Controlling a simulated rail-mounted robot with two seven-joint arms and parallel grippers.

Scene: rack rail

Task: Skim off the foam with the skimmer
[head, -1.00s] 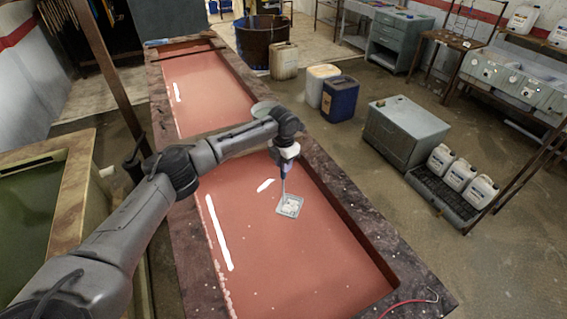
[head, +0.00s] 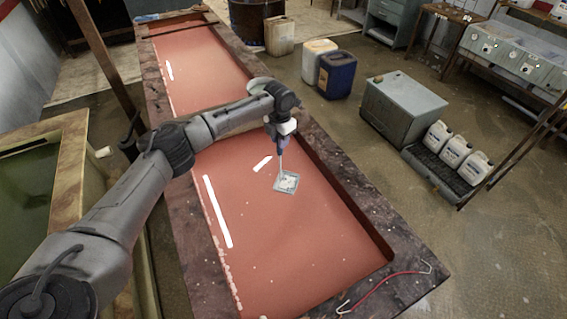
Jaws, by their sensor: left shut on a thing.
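My left gripper (head: 281,143) is shut on the skimmer, holding it by its handle above the near bath. The skimmer (head: 286,182) has a square, pale grey head at the bath's surface; I cannot tell whether it is in the liquid or just above it. Whitish matter shows on the head. The near bath (head: 290,250) holds reddish liquid. Pale foam (head: 222,268) lies in small clumps along its left edge, with small specks scattered over the surface. Bright white streaks on the liquid look like reflections. My right gripper is not in view.
Dark stone rims (head: 352,195) edge the bath. A red cord with hooked ends (head: 385,285) lies on the near right rim. A green tank (head: 35,195) stands left.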

